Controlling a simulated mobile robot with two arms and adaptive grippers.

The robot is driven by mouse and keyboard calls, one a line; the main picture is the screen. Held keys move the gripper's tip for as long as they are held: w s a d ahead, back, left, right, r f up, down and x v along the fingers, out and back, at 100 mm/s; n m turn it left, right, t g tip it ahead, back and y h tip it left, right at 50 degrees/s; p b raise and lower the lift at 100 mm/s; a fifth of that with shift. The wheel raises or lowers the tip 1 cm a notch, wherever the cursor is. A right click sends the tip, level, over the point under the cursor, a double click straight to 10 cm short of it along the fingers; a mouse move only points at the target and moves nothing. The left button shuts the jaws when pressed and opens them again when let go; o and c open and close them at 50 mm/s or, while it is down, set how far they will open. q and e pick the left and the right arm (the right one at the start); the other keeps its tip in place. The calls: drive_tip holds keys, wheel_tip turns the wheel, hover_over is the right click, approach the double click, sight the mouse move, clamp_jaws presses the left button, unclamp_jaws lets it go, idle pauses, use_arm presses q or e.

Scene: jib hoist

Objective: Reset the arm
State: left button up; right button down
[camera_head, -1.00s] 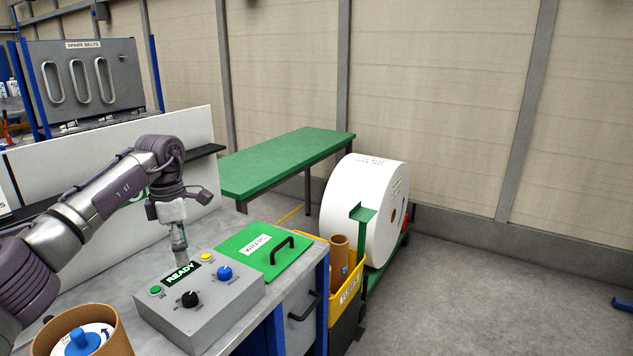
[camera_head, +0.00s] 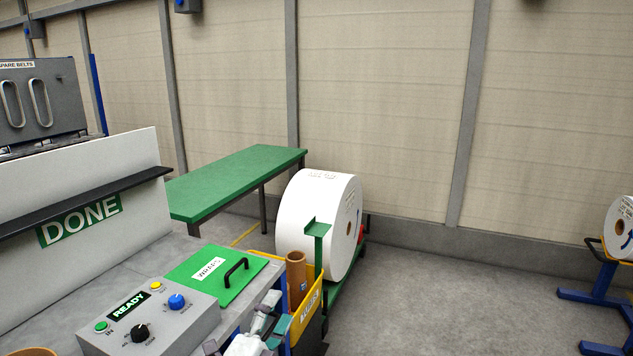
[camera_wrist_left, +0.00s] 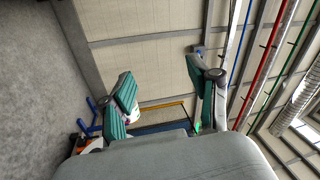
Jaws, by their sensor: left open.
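My left gripper (camera_head: 272,328) shows at the bottom edge of the head view, in front of the bench's right end and near the yellow bin. In the left wrist view its two teal-padded fingers (camera_wrist_left: 165,92) stand wide apart with nothing between them. Most of my left arm is out of the head view. My right gripper is in neither view.
A grey control box (camera_head: 150,318) reading READY and a green lid with a black handle (camera_head: 215,272) are on the bench. A yellow bin (camera_head: 308,318), white roll (camera_head: 318,225) and green table (camera_head: 235,180) stand beyond. Floor at right (camera_head: 450,290) is clear.

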use_arm(q)
drive_tip(key=s+a+f+n+g+y, duration=0.3)
drive_tip(key=s+a+f+n+y, duration=0.4)
drive_tip(key=f+n, duration=0.25)
drive_tip(key=s+a+f+n+g, duration=0.35)
drive_tip(key=s+f+g, duration=0.3)
drive_tip(key=s, duration=0.65)
drive_tip(key=s+a+f+n+g, duration=0.3)
drive_tip(key=s+f+n+g, duration=0.3)
drive_tip(key=s, duration=0.7)
wheel_tip(320, 180, down, 28)
drive_tip(key=s+m, duration=0.1)
drive_tip(key=s, duration=0.1)
drive_tip(key=s+a+f+g, duration=0.2)
drive_tip(key=s+f, duration=1.2)
drive_tip(key=s, duration=0.1)
drive_tip(key=shift+s+a+f+y, duration=0.3)
drive_tip(key=shift+s+y, duration=0.05)
drive_tip(key=shift+y, duration=0.05)
